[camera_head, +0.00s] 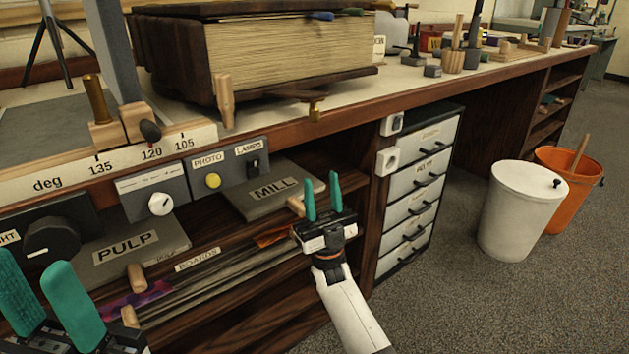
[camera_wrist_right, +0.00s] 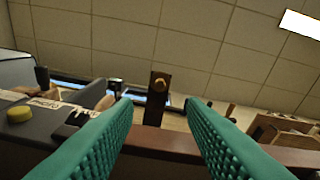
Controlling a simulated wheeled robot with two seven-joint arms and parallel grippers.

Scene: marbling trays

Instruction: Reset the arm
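My right gripper (camera_head: 322,200) stands in front of the bench's open shelf, its teal fingers pointing up and spread apart with nothing between them. In the right wrist view the same two fingers (camera_wrist_right: 160,135) frame an empty gap, with the bench edge and ceiling beyond. My left gripper (camera_head: 48,300) is at the lower left corner of the head view, close to the camera. Its two teal fingers are apart, with no object seen between them; part of it is cut off by the frame.
The wooden bench edge (camera_head: 350,115) runs just above my right gripper. A panel with a yellow button (camera_head: 213,181) and a MILL board (camera_head: 272,193) lie left of it. White drawers (camera_head: 415,180), a white bin (camera_head: 519,212) and an orange bucket (camera_head: 562,190) stand right. Open floor (camera_head: 480,310) lies in front.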

